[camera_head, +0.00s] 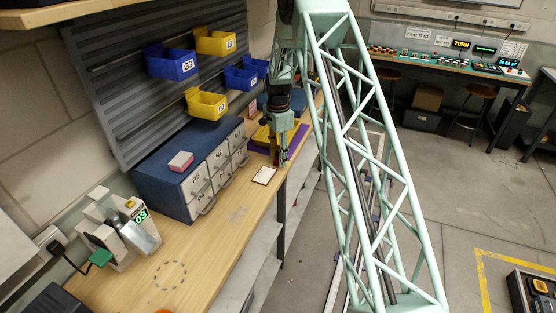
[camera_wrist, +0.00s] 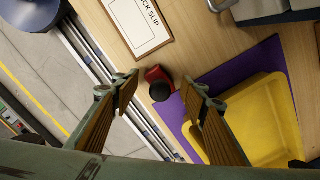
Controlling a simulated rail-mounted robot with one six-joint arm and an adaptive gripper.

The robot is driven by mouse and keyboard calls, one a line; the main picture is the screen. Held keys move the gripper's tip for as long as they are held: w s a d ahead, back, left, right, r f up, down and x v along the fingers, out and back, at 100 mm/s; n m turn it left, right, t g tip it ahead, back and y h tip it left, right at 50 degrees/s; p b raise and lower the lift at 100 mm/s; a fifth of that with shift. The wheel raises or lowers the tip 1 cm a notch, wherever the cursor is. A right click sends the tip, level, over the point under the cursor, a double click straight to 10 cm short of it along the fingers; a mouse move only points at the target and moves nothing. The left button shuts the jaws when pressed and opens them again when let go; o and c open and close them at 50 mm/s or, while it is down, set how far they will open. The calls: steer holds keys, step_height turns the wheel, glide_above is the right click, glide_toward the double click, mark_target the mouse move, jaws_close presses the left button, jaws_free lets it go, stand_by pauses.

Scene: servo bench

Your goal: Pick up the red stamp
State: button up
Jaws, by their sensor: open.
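The red stamp (camera_wrist: 159,74) with a round black knob stands on the wooden bench near its front edge, at the corner of the purple mat. In the wrist view it lies ahead of my gripper (camera_wrist: 160,100), between the lines of the two fingers. The fingers are spread wide and empty, and the stamp appears beyond the fingertips. In the head view my gripper (camera_head: 279,158) hangs low over the bench, pointing down. A small bit of red shows at the gripper's tip there, too small to tell apart clearly.
A framed slip (camera_wrist: 138,25) lies on the bench beside the stamp. A yellow tray (camera_wrist: 257,118) sits on the purple mat (camera_wrist: 240,62) on the other side. Drawers (camera_head: 212,177) stand behind on the bench. The bench's front edge is close to the stamp.

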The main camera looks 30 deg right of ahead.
steer(key=shift+f, duration=0.2)
stand_by(0.5)
steer(key=c, duration=0.7)
